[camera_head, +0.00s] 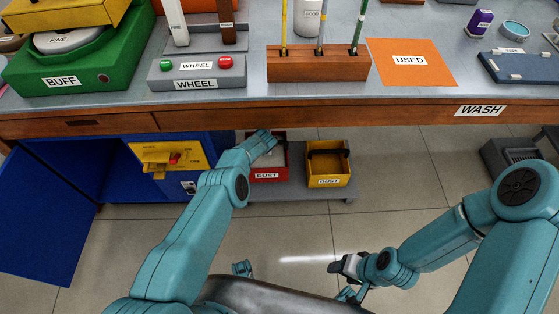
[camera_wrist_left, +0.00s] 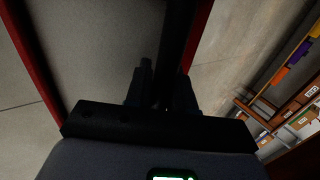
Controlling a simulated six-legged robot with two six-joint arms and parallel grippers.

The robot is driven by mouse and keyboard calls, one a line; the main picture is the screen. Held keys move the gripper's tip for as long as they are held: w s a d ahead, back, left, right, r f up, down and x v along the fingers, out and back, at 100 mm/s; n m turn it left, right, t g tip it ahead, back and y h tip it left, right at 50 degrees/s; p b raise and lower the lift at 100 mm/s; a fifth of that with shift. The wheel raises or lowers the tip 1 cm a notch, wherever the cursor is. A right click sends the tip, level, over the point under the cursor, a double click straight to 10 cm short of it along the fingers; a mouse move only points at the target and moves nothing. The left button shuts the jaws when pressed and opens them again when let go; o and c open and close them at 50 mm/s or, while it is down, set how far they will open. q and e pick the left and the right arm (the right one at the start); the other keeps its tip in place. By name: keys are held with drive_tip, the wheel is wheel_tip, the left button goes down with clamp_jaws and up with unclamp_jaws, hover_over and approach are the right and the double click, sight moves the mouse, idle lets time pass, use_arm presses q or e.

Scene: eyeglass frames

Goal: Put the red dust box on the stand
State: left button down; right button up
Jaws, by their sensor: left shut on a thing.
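The red dust box (camera_head: 267,176), labelled DUST, shows under the workbench in the head view, partly hidden by my left arm. My left gripper (camera_head: 272,142) is at its top. In the left wrist view, my left gripper (camera_wrist_left: 164,88) is shut on the box's dark handle bar, with the box's red rims (camera_wrist_left: 32,62) on both sides. A low grey stand (camera_head: 315,192) is under the bench. The red box is over the stand's left part; I cannot tell whether it touches it. My right gripper (camera_head: 342,266) is over the floor, away from the box; its jaw opening is unclear.
A yellow dust box (camera_head: 328,165) stands on the stand, right of the red box. A blue cabinet (camera_head: 205,150) with an open door (camera_head: 45,215) is to the left. The workbench edge (camera_head: 380,121) runs above. The floor in front is clear.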

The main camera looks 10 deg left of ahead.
use_arm(q)
drive_tip(key=b, duration=0.4)
hover_over(267, 162)
wheel_tip(267, 162, down, 6)
drive_tip(key=shift+w+r, duration=0.1)
drive_tip(key=shift+r, duration=0.05)
wheel_tip(267, 162, down, 3)
drive_tip(key=b, duration=0.3)
drive_tip(key=c, duration=1)
unclamp_jaws()
drive_tip(key=shift+o, duration=0.2)
